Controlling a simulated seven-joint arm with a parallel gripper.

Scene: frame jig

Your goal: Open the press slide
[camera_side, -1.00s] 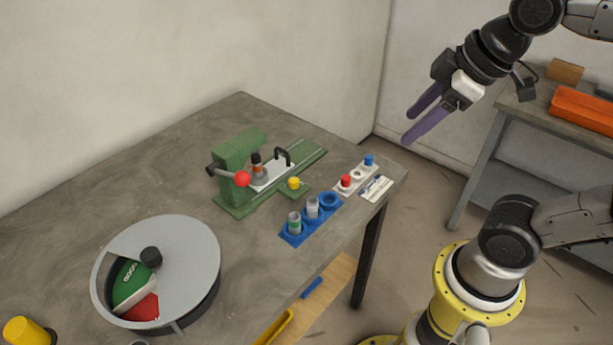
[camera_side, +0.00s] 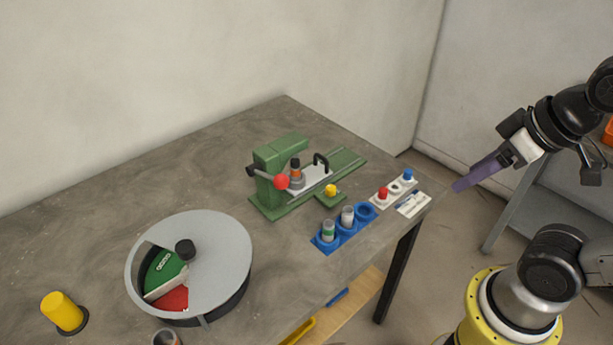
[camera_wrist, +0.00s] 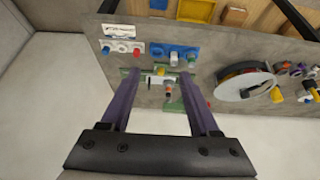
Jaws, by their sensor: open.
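The green press (camera_side: 280,170) stands on the grey table, with a red-knobbed lever (camera_side: 281,181) on its near side. Its white slide plate (camera_side: 310,178) lies on the green rail and has a black loop handle (camera_side: 321,162). A grey part with an orange band and dark top (camera_side: 296,174) stands on the plate beside the press head. My gripper (camera_side: 458,186) is in the air off the table's right end, apart from the press. In the wrist view the purple fingers (camera_wrist: 158,75) are spread and empty, with the press (camera_wrist: 172,90) seen between and beyond them.
A blue rack (camera_side: 343,229) with grey cylinders and a white strip (camera_side: 393,190) with red and blue pegs lie by the table's right edge. A yellow button (camera_side: 331,190) is beside the rail. A round lidded drum (camera_side: 215,255) and yellow cylinder (camera_side: 63,312) stand at left.

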